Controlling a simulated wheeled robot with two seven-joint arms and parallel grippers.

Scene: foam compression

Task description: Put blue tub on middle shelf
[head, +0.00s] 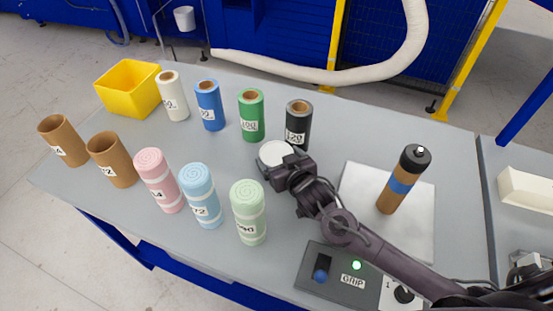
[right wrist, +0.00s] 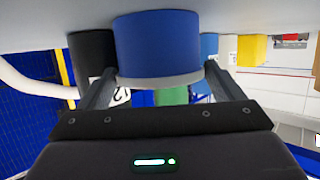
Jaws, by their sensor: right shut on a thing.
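The blue tub (right wrist: 157,45) sits between the two fingers in the right wrist view. In the head view only its round white top (head: 274,152) shows; the gripper and arm hide part of it. My right gripper (head: 279,165) is shut on the tub's sides, and its fingers also show in the right wrist view (right wrist: 160,77). The tub is over the middle of the grey table (head: 330,125); I cannot tell whether it touches the table. No shelf can be made out. My left gripper is not in view.
White, blue, green and black rolls (head: 298,124) stand behind the tub. Pink, blue and green foam rolls (head: 248,212) stand in front. A control box (head: 335,277), a pale plate (head: 362,190) with a brown cylinder (head: 398,190), and a yellow bin (head: 128,88) are also on the table.

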